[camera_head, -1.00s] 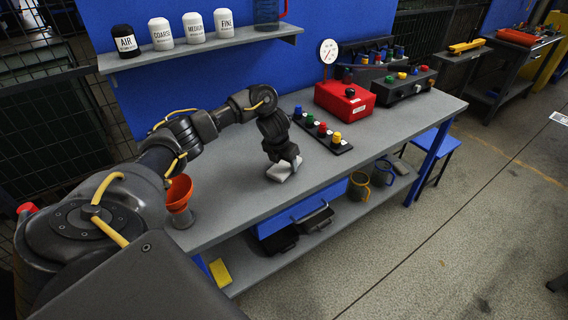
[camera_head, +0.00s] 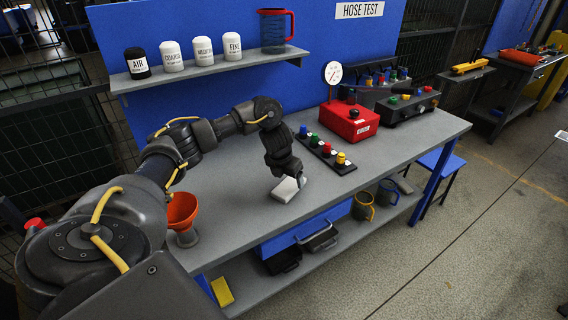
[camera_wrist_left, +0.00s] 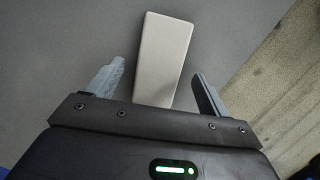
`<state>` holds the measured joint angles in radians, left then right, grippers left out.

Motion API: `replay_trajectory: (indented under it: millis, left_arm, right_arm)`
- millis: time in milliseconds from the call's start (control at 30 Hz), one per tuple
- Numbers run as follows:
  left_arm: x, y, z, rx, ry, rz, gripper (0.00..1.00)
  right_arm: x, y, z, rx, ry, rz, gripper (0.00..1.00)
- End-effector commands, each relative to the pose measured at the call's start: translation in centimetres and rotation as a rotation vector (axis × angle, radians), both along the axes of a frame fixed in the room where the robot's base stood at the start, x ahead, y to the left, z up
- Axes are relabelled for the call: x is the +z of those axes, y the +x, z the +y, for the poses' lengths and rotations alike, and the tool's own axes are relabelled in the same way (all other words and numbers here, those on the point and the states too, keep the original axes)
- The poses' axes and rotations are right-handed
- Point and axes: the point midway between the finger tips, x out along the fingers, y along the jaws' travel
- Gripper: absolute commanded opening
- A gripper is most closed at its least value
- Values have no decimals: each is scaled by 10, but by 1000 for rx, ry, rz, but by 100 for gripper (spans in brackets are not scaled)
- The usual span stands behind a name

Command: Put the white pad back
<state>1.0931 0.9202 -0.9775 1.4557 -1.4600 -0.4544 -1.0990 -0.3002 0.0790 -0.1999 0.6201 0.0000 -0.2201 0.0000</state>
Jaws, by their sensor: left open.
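The white pad (camera_head: 285,190) lies on the grey bench top, near its front edge. In the left wrist view the pad (camera_wrist_left: 163,50) is a plain, pale rectangular block. My left gripper (camera_head: 293,180) is low over the bench at the pad. In the left wrist view its two fingers (camera_wrist_left: 157,84) are spread, one on each side of the pad's near end, with a gap on both sides. The pad's near end is hidden by the gripper body. My right gripper is in neither view.
An orange funnel (camera_head: 182,212) stands at the bench's left. A strip of coloured knobs (camera_head: 326,150) and a red gauge box (camera_head: 349,121) stand behind and right of the pad. A wall shelf (camera_head: 207,70) holds labelled containers. Bare bench (camera_head: 235,205) lies left of the pad.

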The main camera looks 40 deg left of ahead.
Motion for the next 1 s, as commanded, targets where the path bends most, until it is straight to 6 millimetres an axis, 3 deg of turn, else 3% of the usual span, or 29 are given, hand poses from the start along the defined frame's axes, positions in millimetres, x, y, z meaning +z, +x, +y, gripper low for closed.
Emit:
replay_trajectory:
  millis: [33,133,400,1000]
  left_arm:
    - [18,-2,1,-2,3,-6,80]
    - [39,-9,0,-2,2,-6,80]
    - [76,-22,-2,-1,2,-3,80]
    - [83,-25,-3,1,0,0,80]
  right_arm:
    - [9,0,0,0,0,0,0]
    - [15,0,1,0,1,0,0]
    - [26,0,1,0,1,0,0]
    - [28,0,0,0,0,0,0]
